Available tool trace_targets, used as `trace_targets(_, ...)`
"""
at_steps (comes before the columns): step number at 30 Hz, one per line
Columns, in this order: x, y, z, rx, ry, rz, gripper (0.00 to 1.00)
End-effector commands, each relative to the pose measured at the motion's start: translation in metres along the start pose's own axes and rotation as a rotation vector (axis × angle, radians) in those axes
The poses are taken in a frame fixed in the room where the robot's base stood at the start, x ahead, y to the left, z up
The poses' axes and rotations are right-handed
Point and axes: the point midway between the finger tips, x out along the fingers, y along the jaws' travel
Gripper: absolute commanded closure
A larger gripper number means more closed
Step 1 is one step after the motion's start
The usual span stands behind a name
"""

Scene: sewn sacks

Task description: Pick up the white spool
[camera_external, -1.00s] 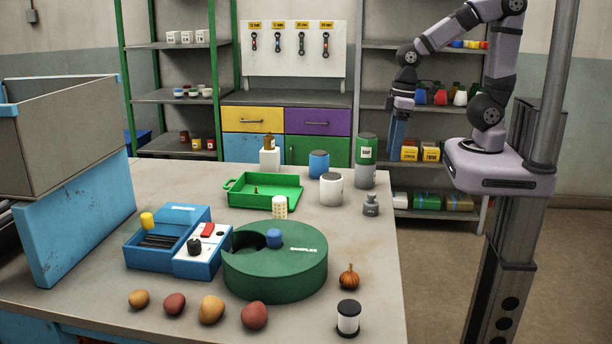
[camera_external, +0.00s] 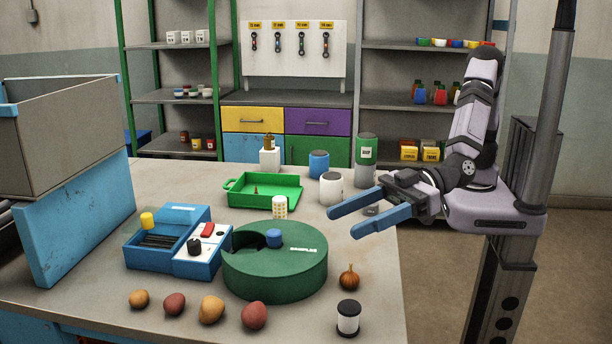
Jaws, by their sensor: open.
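The white spool (camera_external: 348,318) stands upright near the front right corner of the table, with a dark top and dark bottom rim. My gripper (camera_external: 340,222) has two blue fingers spread apart, with nothing between them. It hangs over the right side of the table, behind and above the spool, clear of it. The fingers point left in the picture. The spool is fully in view.
A small pumpkin (camera_external: 348,278) sits just behind the spool. The round green holder (camera_external: 275,280) stands left of it. Several potatoes (camera_external: 211,310) lie along the front. Bare table surrounds the spool.

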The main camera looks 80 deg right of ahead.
Motion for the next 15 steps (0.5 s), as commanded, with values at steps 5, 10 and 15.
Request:
trace_targets(5,-0.016,-0.045,0.013,-0.027,0.113,0.029,0.44)
trace_targets(10,-0.032,-0.067,0.026,-0.051,0.186,0.070,0.44)
trace_targets(15,-0.022,-0.062,0.071,-0.052,0.183,0.070,0.44)
